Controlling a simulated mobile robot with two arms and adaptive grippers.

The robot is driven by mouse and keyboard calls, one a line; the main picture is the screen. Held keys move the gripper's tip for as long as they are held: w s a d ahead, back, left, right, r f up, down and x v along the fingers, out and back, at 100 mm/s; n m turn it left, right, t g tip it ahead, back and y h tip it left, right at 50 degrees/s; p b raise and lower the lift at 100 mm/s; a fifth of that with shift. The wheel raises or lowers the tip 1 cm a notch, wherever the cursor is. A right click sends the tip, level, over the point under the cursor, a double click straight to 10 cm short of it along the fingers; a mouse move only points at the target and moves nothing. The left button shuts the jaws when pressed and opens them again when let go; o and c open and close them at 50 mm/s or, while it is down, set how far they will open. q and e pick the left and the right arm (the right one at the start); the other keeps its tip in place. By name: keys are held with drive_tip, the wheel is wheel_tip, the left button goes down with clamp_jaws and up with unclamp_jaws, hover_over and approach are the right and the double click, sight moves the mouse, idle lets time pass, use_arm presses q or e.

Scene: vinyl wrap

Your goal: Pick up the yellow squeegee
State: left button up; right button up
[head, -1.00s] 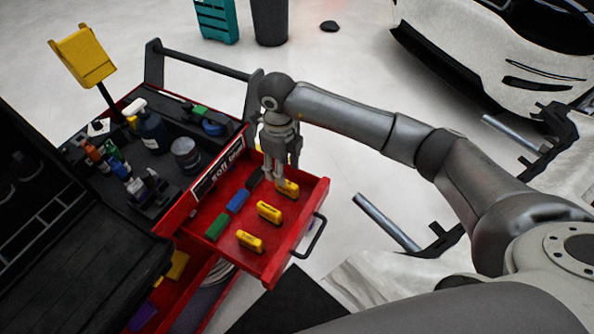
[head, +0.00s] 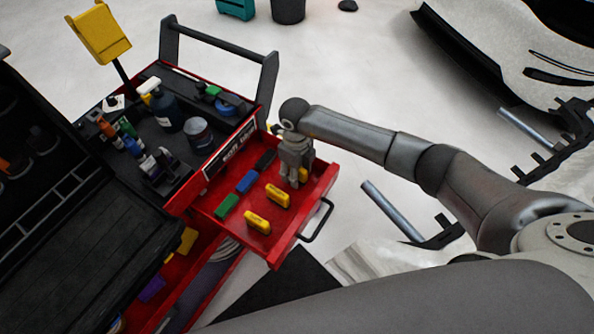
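Several squeegees lie in the open red drawer (head: 230,240). Two yellow squeegees, one nearer (head: 257,222) and one farther (head: 277,196), lie in the open part of it. A third yellow squeegee (head: 304,174) is at the drawer's right side, mostly hidden behind my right gripper. My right gripper (head: 293,182) points down at that third squeegee, its fingers low in the drawer. I cannot tell whether its fingers touch or enclose the squeegee. My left gripper is not in view.
Green (head: 227,205), blue (head: 247,181) and black (head: 265,159) pieces lie in a row left of the yellow ones. The drawer handle (head: 318,221) sticks out at front right. The cart top (head: 160,135) behind carries bottles and a tub. A white car (head: 520,60) stands far right.

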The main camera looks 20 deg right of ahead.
drive_tip(key=shift+w+f, duration=0.1)
clamp_jaws()
idle(0.4)
